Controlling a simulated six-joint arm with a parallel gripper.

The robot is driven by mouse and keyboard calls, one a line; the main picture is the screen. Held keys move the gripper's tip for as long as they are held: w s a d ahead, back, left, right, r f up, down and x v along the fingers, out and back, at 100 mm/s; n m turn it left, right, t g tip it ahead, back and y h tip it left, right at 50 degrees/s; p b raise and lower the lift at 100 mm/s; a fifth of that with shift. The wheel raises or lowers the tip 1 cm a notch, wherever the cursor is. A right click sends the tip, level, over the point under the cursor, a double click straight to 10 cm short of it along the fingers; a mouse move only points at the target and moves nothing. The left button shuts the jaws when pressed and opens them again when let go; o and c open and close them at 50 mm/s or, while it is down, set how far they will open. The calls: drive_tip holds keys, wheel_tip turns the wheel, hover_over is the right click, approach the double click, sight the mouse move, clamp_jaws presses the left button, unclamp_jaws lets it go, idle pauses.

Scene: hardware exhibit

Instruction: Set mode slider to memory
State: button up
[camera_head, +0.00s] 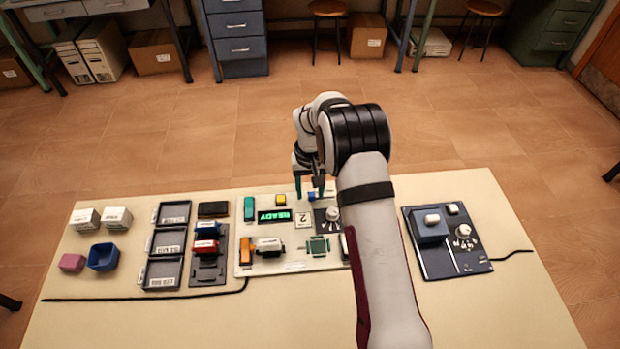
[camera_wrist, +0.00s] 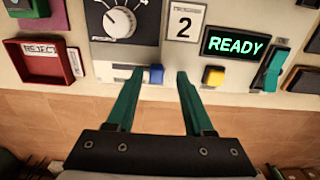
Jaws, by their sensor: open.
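The mode slider appears to be the blue knob (camera_wrist: 156,74) at the right end of a short pale track (camera_wrist: 128,72) on the panel's edge, below the rotary dial in the wrist view. Its lettering is too small to read. My gripper (camera_wrist: 160,75) is open, with its two teal fingers pointing at the panel. In the head view my gripper (camera_head: 309,188) is over the far edge of the pale panel (camera_head: 244,262).
Near the slider are a dial (camera_wrist: 120,22), a yellow button (camera_wrist: 213,76), a green READY display (camera_wrist: 236,45), a teal switch (camera_wrist: 269,70) and a red REJECT tray (camera_wrist: 42,62). A dark panel (camera_head: 470,262) lies to the right. Table space beyond the panel is clear.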

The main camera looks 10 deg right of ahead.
sight(310, 194)
wheel_tip(310, 194, up, 15)
drive_tip(key=shift+r, duration=0.2)
drive_tip(key=s+d+r+m, duration=0.1)
drive_tip(key=s+r+m, duration=0.1)
drive_tip(key=s+r, duration=0.7)
drive_tip(key=s+f+m+y, duration=0.1)
drive_tip(key=s+f, duration=0.1)
drive_tip(key=s, duration=1.1)
drive_tip(key=s+f+m, duration=0.2)
drive_tip(key=s, duration=1.1)
drive_tip(key=shift+s+f+m+y, duration=0.3)
drive_tip(key=shift+s+f+y, duration=0.05)
drive_tip(key=shift+s+y, duration=0.05)
